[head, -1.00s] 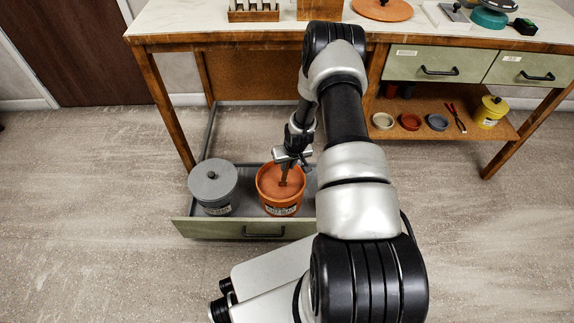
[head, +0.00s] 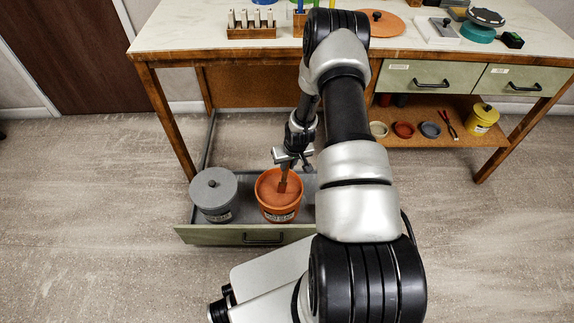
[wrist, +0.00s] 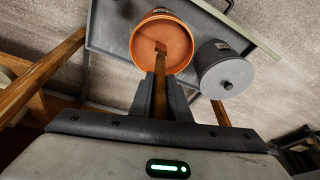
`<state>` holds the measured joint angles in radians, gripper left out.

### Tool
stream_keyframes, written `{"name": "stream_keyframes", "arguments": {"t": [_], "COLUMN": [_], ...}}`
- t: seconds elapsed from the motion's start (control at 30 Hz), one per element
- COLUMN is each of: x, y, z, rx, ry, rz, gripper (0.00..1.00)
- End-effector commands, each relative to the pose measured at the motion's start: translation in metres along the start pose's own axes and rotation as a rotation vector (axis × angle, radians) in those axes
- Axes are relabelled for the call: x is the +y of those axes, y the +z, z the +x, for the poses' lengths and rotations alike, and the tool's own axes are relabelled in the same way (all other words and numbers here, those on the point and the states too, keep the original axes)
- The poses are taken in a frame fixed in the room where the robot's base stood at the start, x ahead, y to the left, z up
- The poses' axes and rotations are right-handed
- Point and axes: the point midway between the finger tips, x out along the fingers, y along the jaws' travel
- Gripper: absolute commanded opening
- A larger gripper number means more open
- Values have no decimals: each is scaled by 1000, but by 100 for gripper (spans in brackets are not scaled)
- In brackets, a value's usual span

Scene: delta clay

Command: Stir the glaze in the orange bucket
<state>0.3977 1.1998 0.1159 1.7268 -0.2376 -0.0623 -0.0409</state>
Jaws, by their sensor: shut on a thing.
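The orange bucket (head: 281,212) stands open in the pulled-out low drawer, with orange glaze (head: 268,186) inside it. My gripper (head: 286,163) is above the bucket and shut on a brown wooden stirring stick (head: 283,185). The stick reaches down into the bucket, and its lower end meets the glaze. In the wrist view the stick (wrist: 160,75) runs from between the fingers (wrist: 160,102) into the orange bucket (wrist: 136,43). How deep the tip sits is hidden.
A grey lidded bucket (head: 214,193) stands left of the orange one in the drawer (head: 190,234). The worktable (head: 200,35) is above and behind, with a wooden rack (head: 252,32) on it. A yellow pot (head: 482,119) stands on the lower shelf at right.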

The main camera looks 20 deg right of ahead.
Motion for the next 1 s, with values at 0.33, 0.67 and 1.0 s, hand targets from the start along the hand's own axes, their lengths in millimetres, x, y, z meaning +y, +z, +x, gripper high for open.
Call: {"name": "stream_keyframes", "arguments": {"t": [0.33, 0.67, 1.0], "x": [0, 0, 0], "y": [-4, -4, -4], "z": [-31, -41, -41], "rx": [1, 0, 0], "ry": [0, 0, 0], "rz": [1, 1, 0], "gripper": [0, 0, 0]}}
